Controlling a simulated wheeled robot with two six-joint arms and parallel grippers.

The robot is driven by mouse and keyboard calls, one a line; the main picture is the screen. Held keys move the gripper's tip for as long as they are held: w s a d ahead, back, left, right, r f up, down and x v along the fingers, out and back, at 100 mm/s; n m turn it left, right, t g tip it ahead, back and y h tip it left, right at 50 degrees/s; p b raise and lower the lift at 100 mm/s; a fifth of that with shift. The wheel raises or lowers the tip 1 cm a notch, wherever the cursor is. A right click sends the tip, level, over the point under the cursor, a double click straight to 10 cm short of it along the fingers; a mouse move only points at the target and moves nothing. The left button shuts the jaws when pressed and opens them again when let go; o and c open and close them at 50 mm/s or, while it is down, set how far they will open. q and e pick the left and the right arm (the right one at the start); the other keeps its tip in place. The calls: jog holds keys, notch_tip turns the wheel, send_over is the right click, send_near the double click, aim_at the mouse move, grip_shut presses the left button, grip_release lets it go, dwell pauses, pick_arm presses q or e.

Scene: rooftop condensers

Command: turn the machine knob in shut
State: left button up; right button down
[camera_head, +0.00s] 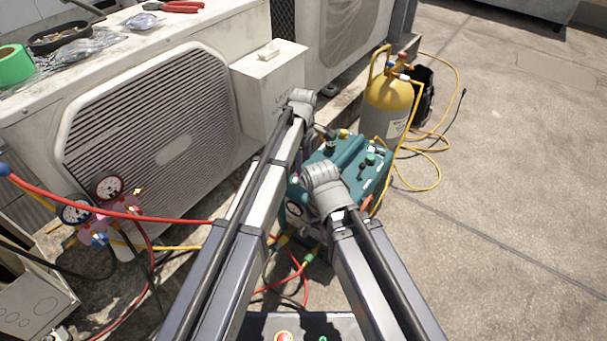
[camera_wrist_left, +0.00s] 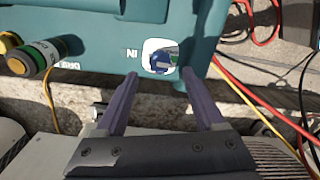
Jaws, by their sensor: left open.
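The teal machine (camera_head: 352,158) stands on the ground, partly hidden by my two arms in the head view. Its side wall (camera_wrist_left: 95,45) fills the top of the left wrist view. The IN knob (camera_wrist_left: 163,60) is blue, on a white round plate beside an upside-down IN label. My left gripper (camera_wrist_left: 160,73) is open. Its two purple fingers point toward the wall, on either side of the knob in the picture, with nothing between them. I cannot tell whether they touch it. In the head view arm links hide the left fingers. My right gripper is not seen, only its arm.
A green-and-yellow knob (camera_wrist_left: 38,57) sits left of the IN knob. Red and yellow hoses (camera_wrist_left: 250,90) run at right. A condenser (camera_head: 150,130) stands left of the machine, a yellow cylinder (camera_head: 388,95) behind it. Open concrete (camera_head: 510,190) lies at right.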

pick_arm(q)
notch_tip(320, 180, down, 5)
jog(key=b, duration=0.4)
jog(key=shift+r, duration=0.1)
grip_shut()
dwell(0.4)
